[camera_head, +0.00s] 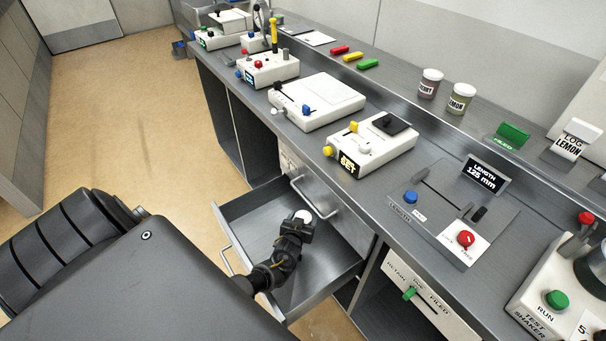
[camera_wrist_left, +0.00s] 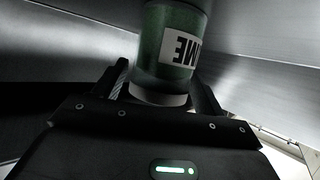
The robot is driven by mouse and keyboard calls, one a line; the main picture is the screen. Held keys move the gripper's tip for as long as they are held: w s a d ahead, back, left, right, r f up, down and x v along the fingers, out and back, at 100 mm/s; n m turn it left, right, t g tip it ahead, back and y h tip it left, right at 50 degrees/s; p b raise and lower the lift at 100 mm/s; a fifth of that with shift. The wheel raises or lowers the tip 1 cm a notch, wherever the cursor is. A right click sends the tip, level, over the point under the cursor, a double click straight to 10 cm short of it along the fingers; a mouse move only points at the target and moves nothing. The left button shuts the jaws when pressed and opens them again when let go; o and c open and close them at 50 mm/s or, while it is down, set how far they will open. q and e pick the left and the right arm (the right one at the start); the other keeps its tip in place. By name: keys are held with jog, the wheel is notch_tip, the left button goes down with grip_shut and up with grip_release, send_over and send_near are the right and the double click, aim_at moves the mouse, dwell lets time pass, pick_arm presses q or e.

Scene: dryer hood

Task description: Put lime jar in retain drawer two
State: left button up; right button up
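The lime jar (camera_wrist_left: 170,45) has green contents and a white label reading "ME", upside down in the left wrist view. Its pale lid (camera_wrist_left: 158,95) lies between the fingers of my left gripper (camera_wrist_left: 162,88), which look shut on it. In the head view my left gripper (camera_head: 300,222) reaches down into an open grey metal drawer (camera_head: 262,206); a small white patch of the lid shows at its tip. The jar's body is hidden there. I cannot tell whether the jar touches the drawer floor. No number shows on the drawer. My right gripper is out of view.
Cherry (camera_head: 430,83) and lemon (camera_head: 460,98) jars stand on the back ledge. The counter (camera_head: 375,205) overhangs the drawer's back. A panel with a green slider (camera_head: 409,294) reads "RETAIN" and "FILED". The drawer's handle (camera_head: 228,262) faces the open floor.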

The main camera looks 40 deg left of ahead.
pick_arm(q)
jog(key=shift+o, duration=0.5)
jog(key=shift+r, duration=0.15)
jog(key=shift+r+p, duration=0.25)
jog(key=shift+p, duration=0.1)
jog(key=p+v, duration=0.1)
jog(key=v, duration=1.1)
jog(key=shift+f, duration=0.15)
